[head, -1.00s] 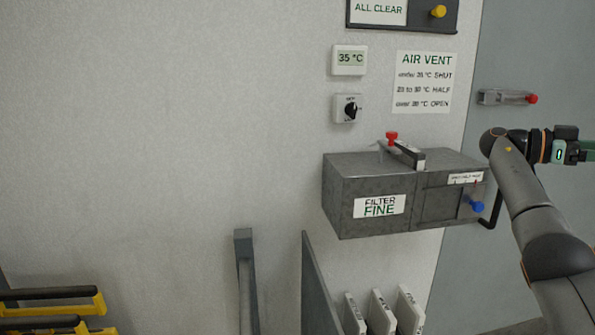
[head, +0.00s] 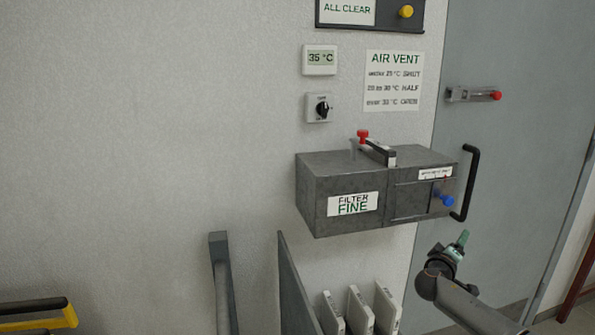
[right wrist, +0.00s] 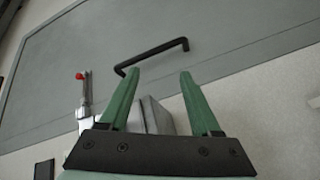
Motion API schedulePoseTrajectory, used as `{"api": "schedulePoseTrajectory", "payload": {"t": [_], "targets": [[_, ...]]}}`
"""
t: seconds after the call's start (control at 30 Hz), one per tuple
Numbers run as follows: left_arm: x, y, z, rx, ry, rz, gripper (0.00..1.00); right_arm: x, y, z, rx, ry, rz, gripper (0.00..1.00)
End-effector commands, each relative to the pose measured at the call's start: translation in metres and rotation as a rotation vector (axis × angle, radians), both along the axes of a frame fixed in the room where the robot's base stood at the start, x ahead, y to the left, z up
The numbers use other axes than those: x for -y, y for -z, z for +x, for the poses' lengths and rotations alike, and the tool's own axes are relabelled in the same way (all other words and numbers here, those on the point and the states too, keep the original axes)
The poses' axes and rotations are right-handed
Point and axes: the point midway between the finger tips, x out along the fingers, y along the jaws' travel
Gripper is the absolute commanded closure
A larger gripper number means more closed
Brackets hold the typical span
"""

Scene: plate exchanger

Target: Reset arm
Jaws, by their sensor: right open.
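My right gripper (head: 463,240) is low at the right of the head view, below and right of the grey filter box, touching nothing that I can see. In the right wrist view its two green fingers (right wrist: 160,85) are apart with nothing between them. The grey filter box (head: 312,190) is on the wall, labelled "FILTER FINE", with a red-knobbed lever (head: 375,148) on top and a blue knob (head: 447,201) on its front. My left gripper is not in view.
A grey door with a black handle (head: 471,180) and a red-tipped latch (head: 472,95) is at the right. A thermostat (head: 319,59) reads 35 °C above a black dial (head: 321,108). White filter panels (head: 360,312) stand below the box. Yellow-and-black bars (head: 40,318) are at lower left.

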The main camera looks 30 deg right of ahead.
Motion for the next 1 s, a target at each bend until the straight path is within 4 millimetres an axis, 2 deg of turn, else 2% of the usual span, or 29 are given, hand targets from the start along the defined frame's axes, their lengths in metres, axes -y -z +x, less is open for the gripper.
{"api": "schedulePoseTrajectory", "payload": {"t": [0.03, 0.2, 0.27, 0.4, 0.5, 0.6, 0.83, 1.0], "targets": [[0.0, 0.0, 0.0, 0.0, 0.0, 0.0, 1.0, -0.018, 0.033, 0.0, -0.077, -0.086, 0.038, 0.36], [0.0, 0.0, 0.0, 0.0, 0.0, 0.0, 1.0, -0.088, 0.127, -0.012, -0.293, -0.364, 0.173, 0.36], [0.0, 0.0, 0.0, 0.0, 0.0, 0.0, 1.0, -0.116, 0.157, -0.024, -0.36, -0.461, 0.225, 0.36], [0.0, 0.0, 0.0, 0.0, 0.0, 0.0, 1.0, -0.186, 0.215, -0.063, -0.487, -0.684, 0.354, 0.36], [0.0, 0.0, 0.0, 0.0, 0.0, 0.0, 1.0, -0.232, 0.241, -0.094, -0.545, -0.817, 0.437, 0.36], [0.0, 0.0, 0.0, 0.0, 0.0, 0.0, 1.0, -0.271, 0.256, -0.124, -0.58, -0.926, 0.514, 0.36], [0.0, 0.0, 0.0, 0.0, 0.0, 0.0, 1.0, -0.346, 0.269, -0.187, -0.613, -1.125, 0.672, 0.36], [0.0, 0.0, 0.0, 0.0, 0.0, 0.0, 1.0, -0.378, 0.282, -0.192, -0.496, -1.063, 0.795, 0.36]]}}
